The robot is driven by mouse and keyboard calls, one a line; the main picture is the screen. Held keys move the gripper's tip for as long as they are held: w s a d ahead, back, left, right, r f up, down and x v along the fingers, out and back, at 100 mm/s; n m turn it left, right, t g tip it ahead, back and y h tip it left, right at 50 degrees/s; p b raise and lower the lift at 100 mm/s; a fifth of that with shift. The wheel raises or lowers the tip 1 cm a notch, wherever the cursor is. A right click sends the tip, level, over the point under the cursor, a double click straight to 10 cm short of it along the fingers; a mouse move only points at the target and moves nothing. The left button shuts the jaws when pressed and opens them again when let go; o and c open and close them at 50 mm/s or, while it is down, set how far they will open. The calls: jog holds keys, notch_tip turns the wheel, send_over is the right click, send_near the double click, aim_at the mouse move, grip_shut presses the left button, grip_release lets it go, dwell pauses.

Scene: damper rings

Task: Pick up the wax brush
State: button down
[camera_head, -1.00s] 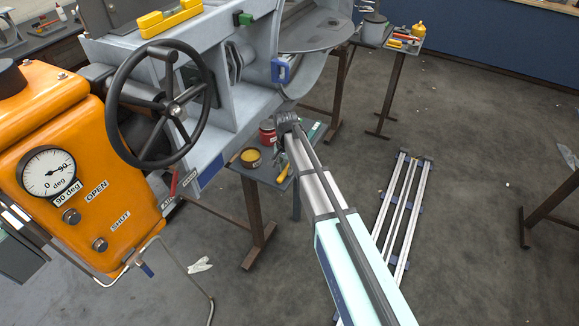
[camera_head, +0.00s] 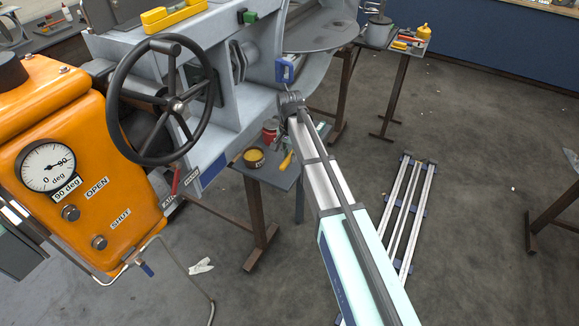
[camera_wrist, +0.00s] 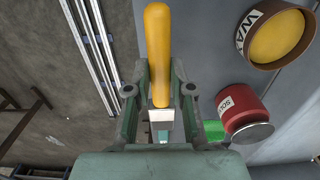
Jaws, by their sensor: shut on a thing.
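The wax brush has a yellow handle (camera_wrist: 158,50) and a pale metal ferrule (camera_wrist: 161,115); its bristle end is mostly hidden by my gripper. My gripper (camera_wrist: 160,92) is shut on the brush, with a finger on each side near the ferrule. In the head view the yellow handle (camera_head: 286,161) shows below my gripper (camera_head: 289,108), over the small side table (camera_head: 276,176). The wax tin (camera_head: 254,157), yellow inside, stands on that table left of the brush; its label shows in the wrist view (camera_wrist: 254,25).
A red labelled can (camera_wrist: 243,102) stands beside the wax tin, with a green object (camera_wrist: 213,130) near it. The grey machine (camera_head: 225,135) with its black handwheel (camera_head: 160,100) rises left of my gripper. Metal rails (camera_head: 405,210) lie on the floor at right.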

aim_at(289, 156)
notch_tip(289, 156, up, 13)
jog(key=b, duration=0.2)
jog(key=shift+b, duration=0.3)
jog(key=shift+r, duration=0.1)
dwell(1.5)
